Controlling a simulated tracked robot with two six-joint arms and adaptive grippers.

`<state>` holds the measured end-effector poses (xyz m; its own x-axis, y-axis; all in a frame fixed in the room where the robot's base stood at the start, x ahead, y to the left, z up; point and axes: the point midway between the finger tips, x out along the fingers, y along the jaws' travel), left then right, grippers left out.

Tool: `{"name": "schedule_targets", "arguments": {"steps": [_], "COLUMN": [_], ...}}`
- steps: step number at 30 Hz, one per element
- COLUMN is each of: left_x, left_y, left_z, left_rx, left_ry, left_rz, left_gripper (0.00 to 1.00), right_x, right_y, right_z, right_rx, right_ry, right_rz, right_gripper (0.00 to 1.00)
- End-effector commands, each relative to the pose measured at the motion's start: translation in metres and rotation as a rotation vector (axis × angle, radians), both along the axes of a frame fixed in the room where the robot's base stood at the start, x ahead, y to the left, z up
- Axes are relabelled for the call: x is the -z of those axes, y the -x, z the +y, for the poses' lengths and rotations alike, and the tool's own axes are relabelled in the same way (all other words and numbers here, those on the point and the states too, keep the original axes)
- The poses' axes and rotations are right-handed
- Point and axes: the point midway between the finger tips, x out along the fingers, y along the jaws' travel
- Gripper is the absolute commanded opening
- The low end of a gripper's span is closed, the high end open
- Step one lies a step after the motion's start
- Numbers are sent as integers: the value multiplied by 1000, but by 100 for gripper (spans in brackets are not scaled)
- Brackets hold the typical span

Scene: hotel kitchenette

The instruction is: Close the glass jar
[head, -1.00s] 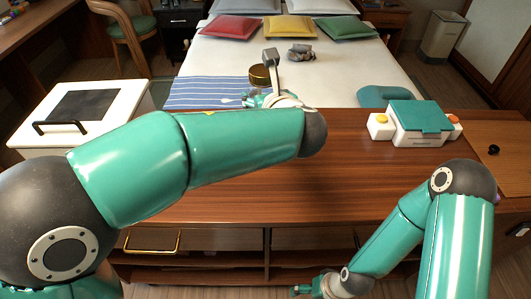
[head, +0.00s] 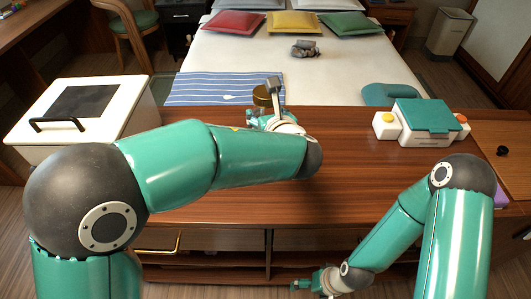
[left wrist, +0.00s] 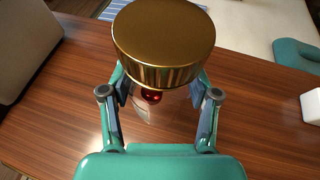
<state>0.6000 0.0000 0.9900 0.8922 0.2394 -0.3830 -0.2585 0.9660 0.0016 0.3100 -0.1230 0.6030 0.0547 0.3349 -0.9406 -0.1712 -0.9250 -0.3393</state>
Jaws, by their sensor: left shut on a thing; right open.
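The glass jar (left wrist: 142,113) shows in the left wrist view as a clear body with something round and red (left wrist: 151,96) in it. A gold lid (left wrist: 163,40) is over its top and hides most of it. I cannot tell whether the lid is fully seated. The lid also shows small and brown in the head view (head: 262,96). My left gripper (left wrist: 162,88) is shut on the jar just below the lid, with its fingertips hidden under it. It is over the wooden counter's far edge (head: 262,118). My right gripper (head: 318,281) is open and empty, low at the counter's front.
A white box with a black handle (head: 70,115) stands at the left. A white and teal device with buttons (head: 425,118) stands at the right. A striped blue cloth (head: 200,88) lies on the bed behind. The counter's middle right is clear.

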Motion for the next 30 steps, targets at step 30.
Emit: {"name": "schedule_targets", "arguments": {"steps": [30], "left_x": [114], "left_y": [0], "left_z": [0], "left_rx": [1], "left_ry": [-2], "left_rz": [2], "left_gripper": [0], "right_x": [7], "right_y": [0], "right_z": [0], "right_rx": [0], "right_ry": [0], "right_rz": [0], "right_gripper": [85]}}
